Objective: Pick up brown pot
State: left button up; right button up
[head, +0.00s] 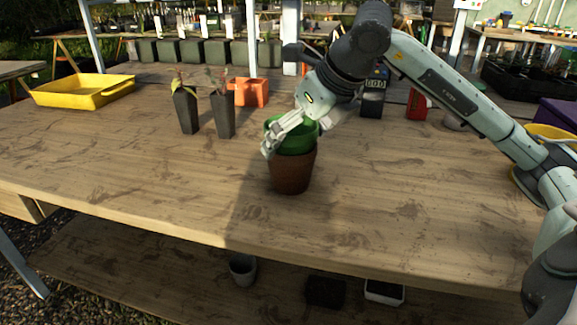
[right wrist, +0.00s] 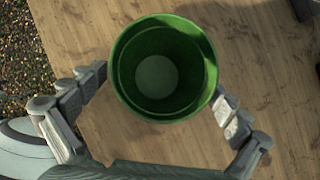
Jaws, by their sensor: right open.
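The brown pot (head: 292,174) stands upright on the wooden table, near the middle of the head view. A green pot (head: 299,142) sits in its top. My right gripper (head: 290,140) is open at the level of the green pot, with one finger in front of it. In the right wrist view I look down into the empty green pot (right wrist: 158,75). The open fingers of my right gripper (right wrist: 160,85) are on either side of it, with gaps visible. The brown pot is hidden there beneath the green one. My left gripper is not in view.
Two dark tall pots with seedlings (head: 186,108) stand behind to the left. An orange container (head: 250,92) is further back. A yellow tray (head: 80,97) lies at the far left. The wooden table (head: 120,165) is clear to the left and front of the pots.

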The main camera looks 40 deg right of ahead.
jog(key=shift+x, duration=1.45)
jog(key=shift+c, duration=0.6)
jog(key=c, duration=1)
